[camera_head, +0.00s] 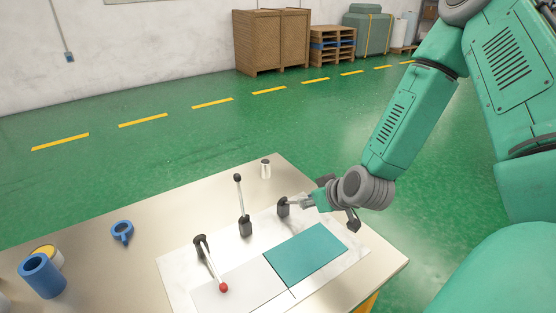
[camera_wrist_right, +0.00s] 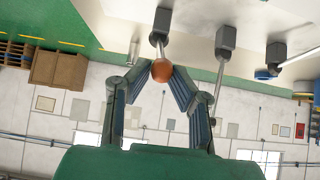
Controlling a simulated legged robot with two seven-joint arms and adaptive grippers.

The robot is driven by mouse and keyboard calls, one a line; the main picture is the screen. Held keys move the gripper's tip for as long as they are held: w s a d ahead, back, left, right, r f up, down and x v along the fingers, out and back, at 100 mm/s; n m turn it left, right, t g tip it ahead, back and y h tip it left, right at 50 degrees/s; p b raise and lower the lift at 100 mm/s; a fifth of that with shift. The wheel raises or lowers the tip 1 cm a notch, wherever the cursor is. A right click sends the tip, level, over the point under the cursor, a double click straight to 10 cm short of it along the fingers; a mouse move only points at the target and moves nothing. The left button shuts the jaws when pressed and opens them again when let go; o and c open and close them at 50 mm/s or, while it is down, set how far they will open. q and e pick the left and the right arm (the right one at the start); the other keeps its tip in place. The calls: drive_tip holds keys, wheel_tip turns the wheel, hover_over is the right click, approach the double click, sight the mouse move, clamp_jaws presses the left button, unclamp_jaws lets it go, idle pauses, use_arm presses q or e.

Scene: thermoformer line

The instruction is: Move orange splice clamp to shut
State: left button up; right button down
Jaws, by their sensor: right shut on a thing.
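The orange splice clamp shows its dark base (camera_head: 283,208) at the back right of the white plate. Its lever runs from the base to the right, into my right gripper (camera_head: 312,200). In the right wrist view, the orange ball knob (camera_wrist_right: 162,71) at the end of its lever sits between the fingertips of my right gripper (camera_wrist_right: 164,66), which are shut on it. In the head view the knob is hidden by the gripper. The lever looks tipped well over rather than upright; its exact angle is hard to tell. My left gripper is in neither view.
A middle clamp (camera_head: 245,228) has an upright lever; a left clamp has its red knob (camera_head: 223,287) low at the front. A teal sheet (camera_head: 306,254) lies on the plate (camera_head: 176,268). A blue ring (camera_head: 122,233), blue roll (camera_head: 41,277) and small cylinder (camera_head: 265,169) stand on the table.

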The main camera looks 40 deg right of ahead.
drive_tip(key=shift+s+f, duration=0.5)
drive_tip(key=shift+f, duration=0.15)
drive_tip(key=shift+s+a+f+b, duration=0.1)
drive_tip(key=shift+s+f+b, duration=0.2)
drive_tip(key=shift+f+b, duration=0.25)
drive_tip(key=shift+s+d+f+b, duration=0.1)
drive_tip(key=shift+s+f+b, duration=0.2)
drive_tip(key=shift+f+b, duration=0.3)
drive_tip(key=shift+s+a+f+b, duration=0.1)
drive_tip(key=shift+s+f+b, duration=0.25)
drive_tip(key=shift+f, duration=0.3)
drive_tip(key=shift+s+f+b, duration=0.15)
drive_tip(key=shift+f+b, duration=0.65)
drive_tip(key=shift+f, duration=0.2)
drive_tip(key=shift+s+f+b, duration=0.15)
drive_tip(key=shift+f+b, duration=0.6)
drive_tip(key=shift+f, duration=0.3)
